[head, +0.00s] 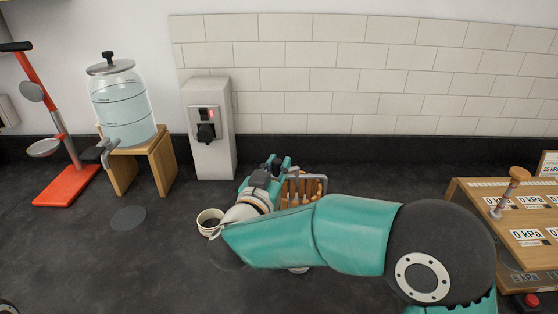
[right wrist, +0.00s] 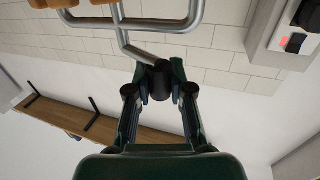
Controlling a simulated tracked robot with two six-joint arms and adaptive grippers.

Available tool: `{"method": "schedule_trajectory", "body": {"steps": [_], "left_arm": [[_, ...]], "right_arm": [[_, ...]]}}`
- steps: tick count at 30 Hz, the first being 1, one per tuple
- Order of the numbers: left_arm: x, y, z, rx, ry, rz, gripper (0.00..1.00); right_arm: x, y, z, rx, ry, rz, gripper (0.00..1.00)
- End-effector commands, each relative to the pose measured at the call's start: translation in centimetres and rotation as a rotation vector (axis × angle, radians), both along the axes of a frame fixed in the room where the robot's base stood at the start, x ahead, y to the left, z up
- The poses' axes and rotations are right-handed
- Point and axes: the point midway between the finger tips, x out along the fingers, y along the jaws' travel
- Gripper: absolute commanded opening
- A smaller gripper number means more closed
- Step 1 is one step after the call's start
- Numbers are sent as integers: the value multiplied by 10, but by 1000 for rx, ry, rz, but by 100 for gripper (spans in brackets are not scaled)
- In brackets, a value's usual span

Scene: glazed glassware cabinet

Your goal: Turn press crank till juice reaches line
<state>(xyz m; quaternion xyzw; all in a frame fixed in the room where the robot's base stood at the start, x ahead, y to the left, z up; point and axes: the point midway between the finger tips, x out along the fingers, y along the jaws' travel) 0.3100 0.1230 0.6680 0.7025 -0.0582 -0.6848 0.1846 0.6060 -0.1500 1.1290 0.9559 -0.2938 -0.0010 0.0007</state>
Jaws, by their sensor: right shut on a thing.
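The press (head: 304,187), with wooden slats and a grey metal frame, stands on the dark counter, partly hidden behind my right arm. In the right wrist view, a bent metal crank (right wrist: 132,45) ends in a dark knob (right wrist: 158,82). My right gripper (right wrist: 158,92) is shut on this knob. In the head view, the right gripper (head: 270,172) is just left of the slats, and the crank is hidden. A white cup (head: 210,222) stands left of my wrist; its inside looks dark. I cannot make out any juice or line. My left gripper is not in view.
A grey box (head: 208,150) with a red light and black knob stands behind the gripper. At left are a glass dispenser (head: 123,105) on a wooden stand (head: 163,163) and a red-based stand (head: 67,188). A wooden panel (head: 470,195) with kPa labels is at right.

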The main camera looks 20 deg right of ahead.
Motion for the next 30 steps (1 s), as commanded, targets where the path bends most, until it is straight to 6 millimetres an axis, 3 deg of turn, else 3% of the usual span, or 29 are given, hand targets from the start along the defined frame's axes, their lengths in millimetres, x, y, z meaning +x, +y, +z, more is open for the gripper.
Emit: {"method": "schedule_trajectory", "body": {"steps": [3,12,30], "left_arm": [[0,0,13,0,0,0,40],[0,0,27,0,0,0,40],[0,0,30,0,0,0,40]], "right_arm": [[6,3,3,-1,0,-87,0],[14,2,2,0,-3,-246,0],[16,1,1,0,-4,-293,0]]}}
